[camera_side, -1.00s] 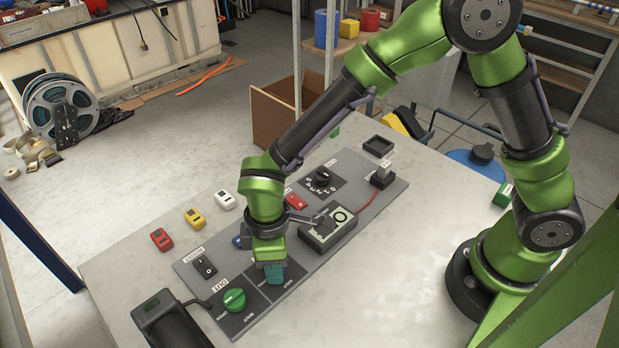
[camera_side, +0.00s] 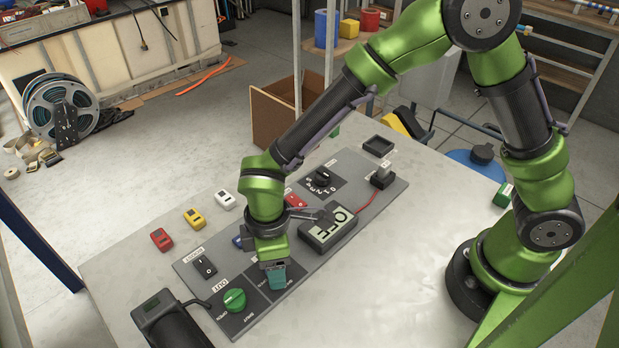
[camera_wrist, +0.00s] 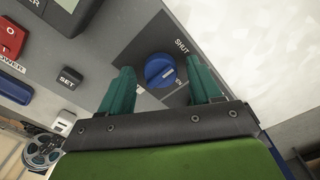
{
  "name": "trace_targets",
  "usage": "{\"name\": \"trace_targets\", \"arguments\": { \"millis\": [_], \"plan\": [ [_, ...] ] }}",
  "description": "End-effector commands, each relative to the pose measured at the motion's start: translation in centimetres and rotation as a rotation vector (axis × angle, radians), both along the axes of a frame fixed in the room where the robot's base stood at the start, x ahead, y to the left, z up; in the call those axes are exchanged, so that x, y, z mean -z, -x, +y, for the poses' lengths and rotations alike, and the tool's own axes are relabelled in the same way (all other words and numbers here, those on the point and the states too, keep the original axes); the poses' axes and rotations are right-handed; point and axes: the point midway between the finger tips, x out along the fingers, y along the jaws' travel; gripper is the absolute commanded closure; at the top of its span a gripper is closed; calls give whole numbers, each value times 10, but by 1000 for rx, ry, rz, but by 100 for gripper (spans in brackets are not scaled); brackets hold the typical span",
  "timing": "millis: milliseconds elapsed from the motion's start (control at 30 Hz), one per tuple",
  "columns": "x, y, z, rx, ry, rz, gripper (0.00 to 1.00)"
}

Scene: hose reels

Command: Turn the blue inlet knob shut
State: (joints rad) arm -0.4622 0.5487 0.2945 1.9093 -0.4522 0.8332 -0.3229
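The blue inlet knob (camera_wrist: 160,70) shows in the wrist view on a dark plate. Its white mark points to the right side of the picture, between the word SHUT above and a partly hidden label below. My gripper (camera_wrist: 162,85) has its teal fingers apart, one on each side of the knob, with visible gaps. I cannot tell how far down the fingers reach. In the side view my gripper (camera_side: 277,278) is over the panel beside the green knob and hides the blue knob.
A black handheld device (camera_side: 170,318) lies at the front edge.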

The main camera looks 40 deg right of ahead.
Motion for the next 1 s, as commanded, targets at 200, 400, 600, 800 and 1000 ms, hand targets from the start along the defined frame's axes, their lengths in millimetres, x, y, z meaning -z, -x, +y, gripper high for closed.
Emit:
{"name": "trace_targets", "arguments": {
  "millis": [200, 400, 600, 800, 1000],
  "plan": [
    [1, 0, 0, 0, -1, 1, 35],
    [-9, 0, 1, 1, -2, -1, 35],
    [-49, -2, 1, 2, -4, -6, 35],
    [-99, -1, 1, 1, -5, -5, 35],
    [-141, -1, 1, 1, -3, -4, 35]
  ]
}}
